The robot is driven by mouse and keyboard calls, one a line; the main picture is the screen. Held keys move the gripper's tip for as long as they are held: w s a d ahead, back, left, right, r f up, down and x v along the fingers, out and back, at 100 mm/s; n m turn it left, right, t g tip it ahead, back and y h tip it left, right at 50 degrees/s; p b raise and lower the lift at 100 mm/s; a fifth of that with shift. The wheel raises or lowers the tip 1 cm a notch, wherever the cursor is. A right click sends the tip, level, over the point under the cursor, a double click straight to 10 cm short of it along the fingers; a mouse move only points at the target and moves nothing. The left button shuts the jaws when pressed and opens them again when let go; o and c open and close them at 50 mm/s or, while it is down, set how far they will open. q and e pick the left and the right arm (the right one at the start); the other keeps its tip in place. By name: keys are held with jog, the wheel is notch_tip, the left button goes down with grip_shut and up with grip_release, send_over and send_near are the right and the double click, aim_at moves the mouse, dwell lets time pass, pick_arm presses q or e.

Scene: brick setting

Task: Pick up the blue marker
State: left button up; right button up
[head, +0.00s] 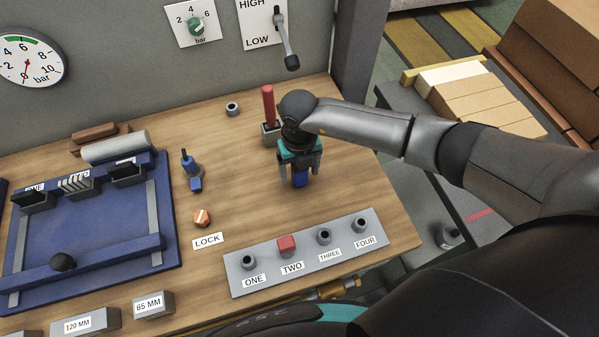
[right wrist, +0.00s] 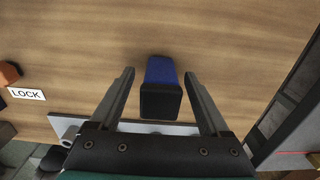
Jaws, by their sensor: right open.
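My right gripper (head: 299,177) points down over the wooden bench, with its two fingers apart. A blue object (head: 300,180), which looks like the blue marker, shows between and below the fingers. In the right wrist view the open fingers (right wrist: 159,76) lie to the left and right of the marker (right wrist: 163,72). Its dark end (right wrist: 160,102) faces the camera. There is a gap on both sides, and neither finger appears to touch it. The gripper hides its upper part in the head view. My left gripper is not in view.
A red marker (head: 268,103) stands in a grey holder (head: 271,133) behind the gripper. A grey panel (head: 312,262) with sockets and a red block (head: 287,244) lies in front. Bench between is clear.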

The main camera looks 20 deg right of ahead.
jog(key=shift+f, duration=0.7)
jog(key=shift+c, duration=0.3)
grip_shut()
